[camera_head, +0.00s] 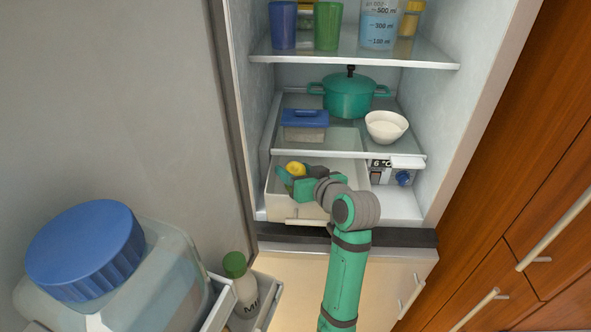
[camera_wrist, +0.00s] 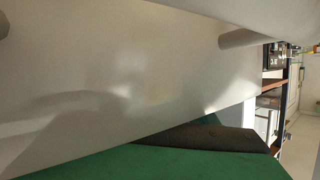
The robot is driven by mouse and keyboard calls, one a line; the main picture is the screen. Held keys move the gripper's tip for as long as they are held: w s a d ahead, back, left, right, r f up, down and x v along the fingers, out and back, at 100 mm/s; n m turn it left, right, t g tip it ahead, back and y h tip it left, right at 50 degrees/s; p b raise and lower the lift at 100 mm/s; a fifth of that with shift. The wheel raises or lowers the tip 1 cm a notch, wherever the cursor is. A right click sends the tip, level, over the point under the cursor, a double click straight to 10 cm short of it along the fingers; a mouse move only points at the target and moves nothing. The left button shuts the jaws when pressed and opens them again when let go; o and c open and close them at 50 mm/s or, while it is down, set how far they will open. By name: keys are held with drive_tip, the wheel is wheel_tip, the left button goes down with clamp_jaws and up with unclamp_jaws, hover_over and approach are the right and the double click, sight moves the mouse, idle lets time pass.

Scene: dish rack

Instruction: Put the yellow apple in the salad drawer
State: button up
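The yellow apple (camera_head: 296,168) shows in the head view, inside the outline of the pulled-out white salad drawer (camera_head: 274,202) low in the fridge. My green and grey gripper (camera_head: 291,180) reaches over the drawer front, with its fingers right at the apple. The fingers hide the apple's lower part, so I cannot tell whether they grip it or whether it rests on the drawer floor. The wrist view shows a broad pale surface and a green area, with no apple visible.
A glass shelf above the drawer holds a blue-lidded box (camera_head: 305,125), a teal pot (camera_head: 349,95) and a white bowl (camera_head: 386,126). A blue-capped jug (camera_head: 85,250) and a green-capped bottle (camera_head: 241,275) stand at lower left. Wooden cabinets (camera_head: 540,190) are at right.

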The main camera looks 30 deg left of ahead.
drive_tip(key=shift+o, duration=0.2)
drive_tip(key=shift+d, duration=0.25)
drive_tip(key=shift+a, duration=0.1)
drive_tip(key=shift+s+a, duration=0.1)
drive_tip(key=shift+a+r, duration=0.1)
drive_tip(key=shift+r, duration=0.1)
drive_tip(key=v, duration=1.2)
drive_tip(key=shift+r, duration=0.35)
drive_tip(key=shift+d, duration=0.2)
